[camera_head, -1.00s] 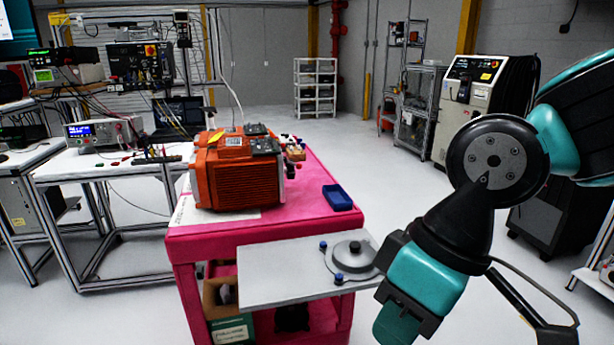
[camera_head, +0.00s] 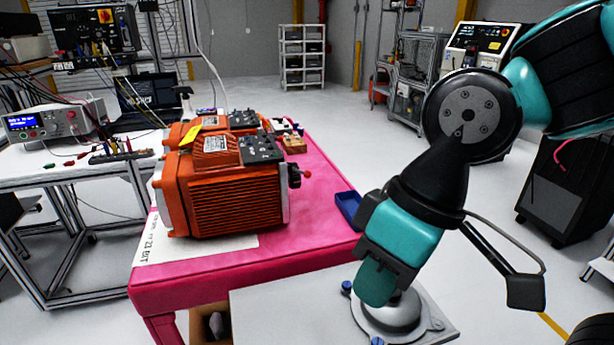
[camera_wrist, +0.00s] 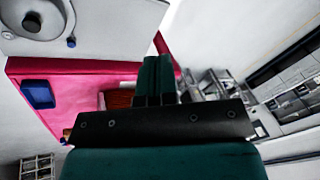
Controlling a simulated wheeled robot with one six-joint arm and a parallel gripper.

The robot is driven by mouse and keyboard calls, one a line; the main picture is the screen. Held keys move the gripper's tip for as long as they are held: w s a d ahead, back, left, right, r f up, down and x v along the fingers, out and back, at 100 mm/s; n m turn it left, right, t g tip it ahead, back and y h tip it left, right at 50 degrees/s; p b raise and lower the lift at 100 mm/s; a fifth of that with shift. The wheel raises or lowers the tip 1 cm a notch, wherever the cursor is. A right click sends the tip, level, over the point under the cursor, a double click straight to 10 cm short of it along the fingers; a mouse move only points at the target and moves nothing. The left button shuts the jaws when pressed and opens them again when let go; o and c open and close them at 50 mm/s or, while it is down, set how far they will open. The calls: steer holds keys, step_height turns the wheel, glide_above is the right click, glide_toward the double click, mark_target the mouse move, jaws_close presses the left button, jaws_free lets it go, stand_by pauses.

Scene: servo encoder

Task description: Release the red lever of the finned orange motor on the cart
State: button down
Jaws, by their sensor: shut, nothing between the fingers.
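The finned orange motor (camera_head: 235,203) stands on the pink cart (camera_head: 322,195), its ribbed side facing me, with a dark box on top. At its right end are a black round part (camera_head: 294,177) and a small red tip, likely the lever (camera_head: 307,173), sticking out to the right. A second orange motor (camera_head: 178,131) stands close behind it. My gripper (camera_head: 375,284) hangs above the plate at the cart's front, right of and nearer than the motor, touching neither. Its teal fingers (camera_wrist: 155,75) are together and empty in the wrist view. The lever cannot be made out there.
A blue tray (camera_head: 347,204) lies at the cart's right edge, partly behind my arm. A grey plate (camera_head: 290,310) with a round disc and blue knobs juts out in front. A bench with instruments (camera_head: 55,123) stands left.

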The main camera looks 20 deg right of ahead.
steer(key=shift+w, duration=0.25)
steer(key=w+a+f+m+t+y+b, duration=0.1)
steer(key=w+f+m+t+y+b, duration=0.1)
steer(key=w+f+m+t+b, duration=0.55)
steer(key=w+a+f+m+t+y+b, duration=0.25)
steer(key=w+f+m+b, duration=0.25)
steer(key=w+m+b, duration=0.6)
steer(key=w+d+f+m+t+h+b, duration=0.1)
steer(key=w+d+m+t+h+b, duration=0.1)
steer(key=m, duration=0.4)
steer(key=w+d+f+m+t+h+b, duration=0.2)
steer(key=w+d+m+t+b, duration=0.1)
steer(key=w+d+m+t, duration=0.2)
steer(key=w+d+f+m+t+h+b, duration=0.1)
steer(key=w+d+m+t+h+b, duration=0.1)
steer(key=m, duration=0.5)
steer(key=shift+w+d+f+t, duration=0.2)
steer(key=shift+w+d+t, duration=0.7)
steer(key=shift+w+d, duration=0.15)
steer(key=shift+d+m+h, duration=0.2)
steer(key=shift+m+h, duration=0.05)
steer(key=shift+m, duration=0.2)
steer(key=shift+r, duration=0.2)
